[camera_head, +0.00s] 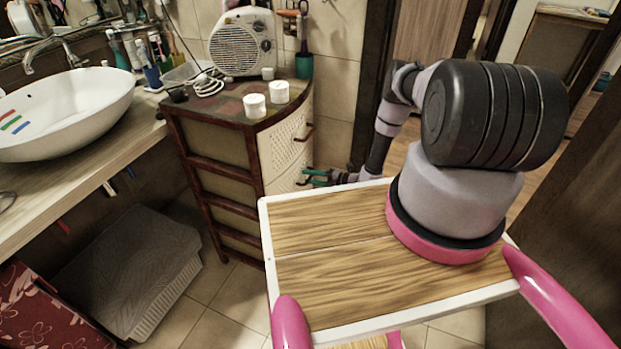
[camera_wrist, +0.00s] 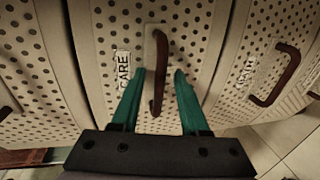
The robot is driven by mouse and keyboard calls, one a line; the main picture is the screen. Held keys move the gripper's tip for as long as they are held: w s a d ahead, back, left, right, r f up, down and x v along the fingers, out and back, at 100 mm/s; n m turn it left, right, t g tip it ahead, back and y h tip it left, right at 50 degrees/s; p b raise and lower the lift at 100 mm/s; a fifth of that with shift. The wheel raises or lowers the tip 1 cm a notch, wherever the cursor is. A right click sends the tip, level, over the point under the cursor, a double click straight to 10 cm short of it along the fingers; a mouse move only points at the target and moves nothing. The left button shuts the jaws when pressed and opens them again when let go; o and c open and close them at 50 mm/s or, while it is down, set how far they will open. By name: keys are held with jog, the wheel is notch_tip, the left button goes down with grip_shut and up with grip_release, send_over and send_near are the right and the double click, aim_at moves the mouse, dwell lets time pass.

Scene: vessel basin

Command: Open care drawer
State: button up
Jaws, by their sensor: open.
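The care drawer (camera_wrist: 108,60) shows in the wrist view as a cream, perforated front with a "CARE" label (camera_wrist: 122,72). Its dark brown bow handle (camera_wrist: 162,50) stands out from the front. My gripper (camera_wrist: 160,73) has green fingers, open, one on each side of the handle. The handle lies between them in the picture; I cannot tell whether either finger touches it. The drawer looks closed. In the head view my gripper (camera_head: 314,178) is at the front of the brown cabinet (camera_head: 215,147), below the upper handle (camera_head: 303,135).
Another labelled drawer with its own handle (camera_wrist: 274,75) is beside the care drawer. A heater (camera_head: 242,45) and two white jars (camera_head: 255,105) stand on the cabinet. A sink (camera_head: 65,95) is at the left, with a grey stool (camera_head: 130,265) below. Tiled floor shows around the cabinet.

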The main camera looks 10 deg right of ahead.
grip_shut()
dwell(1.4)
